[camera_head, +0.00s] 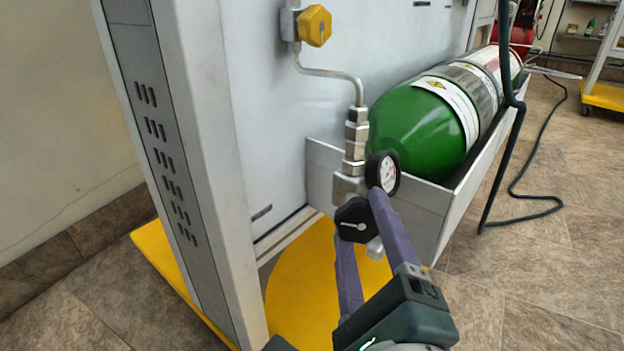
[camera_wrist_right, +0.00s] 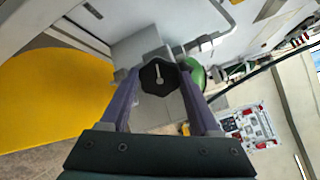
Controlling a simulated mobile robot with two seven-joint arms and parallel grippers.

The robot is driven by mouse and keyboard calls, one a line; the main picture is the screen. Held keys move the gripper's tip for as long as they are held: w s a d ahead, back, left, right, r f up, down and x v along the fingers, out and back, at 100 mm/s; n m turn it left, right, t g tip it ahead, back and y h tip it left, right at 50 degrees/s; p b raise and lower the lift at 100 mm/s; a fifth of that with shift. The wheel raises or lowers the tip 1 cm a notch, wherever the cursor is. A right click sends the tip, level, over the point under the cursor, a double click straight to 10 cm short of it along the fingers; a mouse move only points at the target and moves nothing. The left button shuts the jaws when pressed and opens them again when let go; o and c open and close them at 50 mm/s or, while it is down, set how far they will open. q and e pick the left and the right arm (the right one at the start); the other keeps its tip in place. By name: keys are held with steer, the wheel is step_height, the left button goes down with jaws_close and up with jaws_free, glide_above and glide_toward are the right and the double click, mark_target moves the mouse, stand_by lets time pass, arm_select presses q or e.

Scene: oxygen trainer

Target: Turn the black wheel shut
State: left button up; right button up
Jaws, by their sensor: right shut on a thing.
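The black wheel (camera_head: 352,226) is a faceted knob with a white pointer mark, on the metal valve (camera_head: 347,187) below the round pressure gauge (camera_head: 383,173). My right gripper (camera_head: 358,214) has its two purple fingers on either side of the wheel and is shut on it. In the right wrist view the wheel (camera_wrist_right: 159,77) sits between the fingertips of the right gripper (camera_wrist_right: 160,80), its white mark running up and down. My left gripper is not in view.
A green gas cylinder (camera_head: 412,128) lies in a grey tray (camera_head: 432,207) just right of the valve. A yellow knob (camera_head: 314,26) is above on the cabinet panel (camera_head: 262,120). A dark hose (camera_head: 513,190) trails over the floor at right. Open floor lies at front right.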

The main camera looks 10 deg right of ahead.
steer(key=m+b, duration=0.1)
steer(key=m, duration=0.2)
steer(key=shift+f+m, duration=0.1)
steer(key=shift+m, duration=0.3)
steer(key=m+b, duration=0.1)
steer(key=m, duration=0.2)
steer(key=shift+m+b, duration=0.3)
steer(key=shift+b, duration=0.05)
steer(key=m+b, duration=0.1)
steer(key=m, duration=0.2)
steer(key=shift+m+b, duration=0.3)
steer(key=shift+b, duration=0.05)
steer(key=m+b, duration=0.1)
steer(key=m, duration=0.2)
steer(key=shift+m+b, duration=0.4)
steer(key=shift+m, duration=0.1)
steer(key=shift+r, duration=0.2)
steer(key=o, duration=1.4)
steer(key=shift+c, duration=0.2)
